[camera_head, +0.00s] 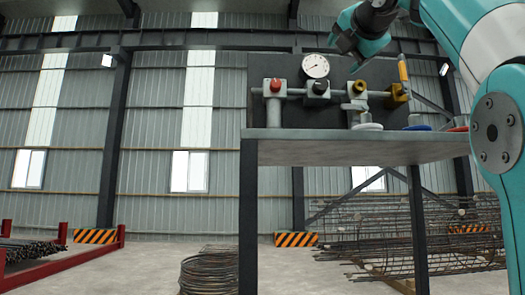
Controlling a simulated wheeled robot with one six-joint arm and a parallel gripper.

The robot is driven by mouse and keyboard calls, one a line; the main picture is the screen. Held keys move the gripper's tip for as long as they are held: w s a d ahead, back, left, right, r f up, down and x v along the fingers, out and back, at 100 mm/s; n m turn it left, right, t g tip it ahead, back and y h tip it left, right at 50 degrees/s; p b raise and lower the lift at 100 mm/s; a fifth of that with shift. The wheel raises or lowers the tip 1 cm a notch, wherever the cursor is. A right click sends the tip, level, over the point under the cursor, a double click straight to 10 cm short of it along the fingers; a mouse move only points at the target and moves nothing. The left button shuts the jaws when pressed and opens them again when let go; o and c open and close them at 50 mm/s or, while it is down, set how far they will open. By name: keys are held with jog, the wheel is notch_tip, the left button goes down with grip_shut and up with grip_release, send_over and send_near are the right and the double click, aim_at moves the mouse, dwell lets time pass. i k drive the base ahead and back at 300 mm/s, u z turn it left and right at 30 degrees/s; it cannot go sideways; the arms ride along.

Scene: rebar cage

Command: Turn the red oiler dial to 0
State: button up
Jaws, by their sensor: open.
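The red oiler dial (276,86) sits on top of a grey unit with a hanging bowl, at the left end of a pipe on a dark panel. Its number marks are too small to read. My gripper (343,47) hangs above the panel, up and to the right of the red dial and clear of it. It is small and dark in this view, with its jaws apart and nothing seen between them.
A brass fitting (396,96) is farther right. The grey table (340,149) has coloured discs at its right; its left front is clear.

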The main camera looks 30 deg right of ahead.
aim_at(276, 84)
jog(key=k, duration=1)
